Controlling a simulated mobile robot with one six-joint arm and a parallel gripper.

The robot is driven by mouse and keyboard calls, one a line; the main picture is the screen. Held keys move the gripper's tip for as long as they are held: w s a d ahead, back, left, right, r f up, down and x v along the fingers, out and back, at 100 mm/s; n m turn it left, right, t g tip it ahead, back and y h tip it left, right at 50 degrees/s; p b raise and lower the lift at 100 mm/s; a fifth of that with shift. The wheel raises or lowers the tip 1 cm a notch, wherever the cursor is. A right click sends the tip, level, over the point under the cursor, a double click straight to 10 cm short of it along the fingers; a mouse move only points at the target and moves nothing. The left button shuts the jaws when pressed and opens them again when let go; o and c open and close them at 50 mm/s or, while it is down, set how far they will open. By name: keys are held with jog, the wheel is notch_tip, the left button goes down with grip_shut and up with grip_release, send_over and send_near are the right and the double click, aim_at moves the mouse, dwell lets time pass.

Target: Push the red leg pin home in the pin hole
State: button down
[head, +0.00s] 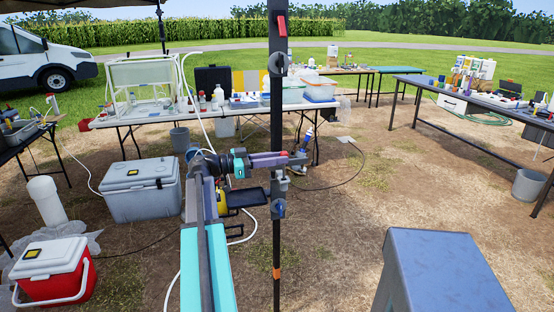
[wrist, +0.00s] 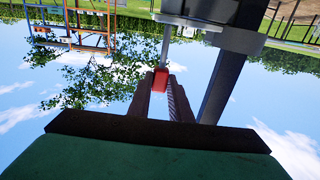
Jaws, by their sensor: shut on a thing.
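The red leg pin (wrist: 160,79) shows in the wrist view as a red grip between the two dark fingers of my gripper (wrist: 160,90), which is shut on it. A thin pale shaft runs from the red grip towards a grey fitting (wrist: 188,22) beside a dark leg (wrist: 222,88). The hole itself is hidden, and I cannot tell how deep the shaft sits. The leg carries grey fittings (head: 278,208) below the gripper.
A long white table (head: 180,117) with bottles stands behind the leg. A grey cooler (head: 140,195) and a red cooler (head: 52,262) stand on the ground at left. A blue-grey box-like surface (head: 440,262) is at front right. Bare ground lies right of the leg.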

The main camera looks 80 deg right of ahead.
jog(key=shift+f+b, duration=2.8)
jog(key=shift+f, duration=0.2)
dwell(0.7)
jog(key=c, duration=1.5)
grip_release()
jog(key=shift+c, duration=0.2)
jog(key=b+v, duration=0.1)
jog(key=v, duration=1.2)
jog(key=shift+w+a+b, duration=0.2)
jog(key=shift+w+b, duration=0.1)
jog(key=shift+w, duration=0.05)
